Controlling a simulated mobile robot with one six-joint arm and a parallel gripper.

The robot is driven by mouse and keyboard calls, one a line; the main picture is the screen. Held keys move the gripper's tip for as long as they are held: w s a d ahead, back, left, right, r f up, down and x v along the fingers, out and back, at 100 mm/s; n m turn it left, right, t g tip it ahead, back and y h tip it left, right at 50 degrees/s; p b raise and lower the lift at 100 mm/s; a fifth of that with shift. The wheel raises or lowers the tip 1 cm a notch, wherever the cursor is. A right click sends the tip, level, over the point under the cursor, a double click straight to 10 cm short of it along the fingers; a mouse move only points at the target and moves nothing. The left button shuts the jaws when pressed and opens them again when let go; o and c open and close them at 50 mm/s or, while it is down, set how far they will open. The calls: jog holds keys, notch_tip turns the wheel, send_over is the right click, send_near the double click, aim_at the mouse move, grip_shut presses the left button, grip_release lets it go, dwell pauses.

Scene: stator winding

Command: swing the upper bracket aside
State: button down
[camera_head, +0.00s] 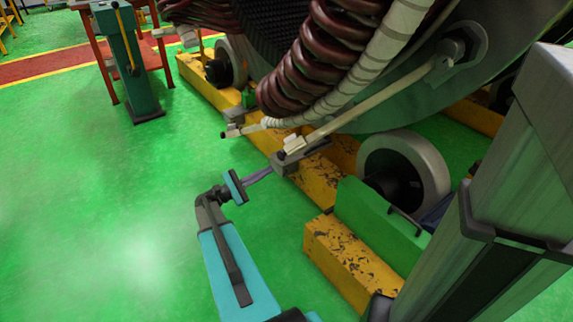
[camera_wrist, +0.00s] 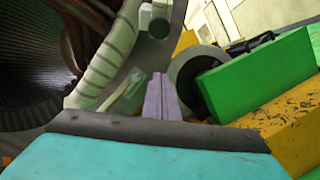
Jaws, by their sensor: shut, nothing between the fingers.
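A long pale bar (camera_head: 375,105), which looks like the bracket, runs from a large bolt (camera_head: 452,50) on the stator's green-grey face down to a small pale end piece (camera_head: 293,144). I cannot tell for sure that it is the upper bracket. My gripper (camera_head: 270,171) is just below and left of that end, close to a dark grey block (camera_head: 302,157). Its slim purple fingers are together and empty; they also show in the wrist view (camera_wrist: 160,76). Whether the fingertips touch the block cannot be told. The wrist view shows a pale bar (camera_wrist: 120,90) left of the fingers.
Dark red coils (camera_head: 325,50) and a white wrapped ring (camera_head: 385,50) hang above my gripper. A yellow worn beam (camera_head: 345,255), a green block (camera_head: 375,217) and a grey roller (camera_head: 410,160) stand to the right.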

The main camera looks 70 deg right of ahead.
jog(key=shift+r, duration=0.15)
jog(key=shift+d, duration=0.1)
jog(key=s+d+r+b, duration=0.3)
jog(key=s+r+b, duration=0.1)
jog(key=s, duration=0.3)
jog(key=shift+d+r, duration=0.3)
jog(key=shift+r, duration=0.4)
dwell(0.4)
jog(key=shift+w, duration=0.1)
